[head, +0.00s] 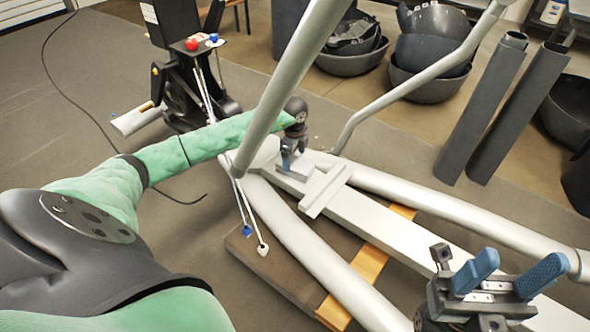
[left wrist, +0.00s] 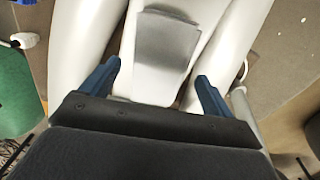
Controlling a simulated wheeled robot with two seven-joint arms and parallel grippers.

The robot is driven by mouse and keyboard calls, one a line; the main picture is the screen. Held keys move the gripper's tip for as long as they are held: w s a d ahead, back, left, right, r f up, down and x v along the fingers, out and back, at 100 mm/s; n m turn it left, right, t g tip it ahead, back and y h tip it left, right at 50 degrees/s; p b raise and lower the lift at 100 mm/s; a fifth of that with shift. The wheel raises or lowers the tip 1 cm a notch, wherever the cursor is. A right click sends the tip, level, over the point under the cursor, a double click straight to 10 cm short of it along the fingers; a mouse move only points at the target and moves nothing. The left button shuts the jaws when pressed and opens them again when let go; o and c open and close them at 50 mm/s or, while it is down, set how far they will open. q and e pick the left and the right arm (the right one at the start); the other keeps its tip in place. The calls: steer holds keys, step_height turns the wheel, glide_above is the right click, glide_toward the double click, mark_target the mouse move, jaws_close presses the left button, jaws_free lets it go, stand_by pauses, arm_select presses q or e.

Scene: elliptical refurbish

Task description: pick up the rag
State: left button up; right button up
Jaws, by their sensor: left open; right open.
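My left gripper (head: 288,158) is over the pale frame in the head view. In the left wrist view its blue fingers (left wrist: 159,71) are spread, with the grey piece ahead between them and nothing held. My right gripper (head: 525,260) is open and empty at the lower right of the head view, above the frame.
The elliptical's pale beam (head: 435,227) and thick tubes (head: 300,240) surround my left gripper. A slanted upright tube (head: 287,80) rises beside my left arm. Dark bowls (head: 432,70) and two dark cylinders (head: 515,115) stand behind. A black cable (head: 75,100) lies on open floor at left.

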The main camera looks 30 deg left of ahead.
mark_target(294, 163)
arm_select(q)
step_height(294, 163, down, 4)
steer(key=shift+s+f+b, duration=0.1)
steer(key=shift+b, duration=0.6)
steer(key=c, duration=1.1)
steer(key=shift+o, duration=0.2)
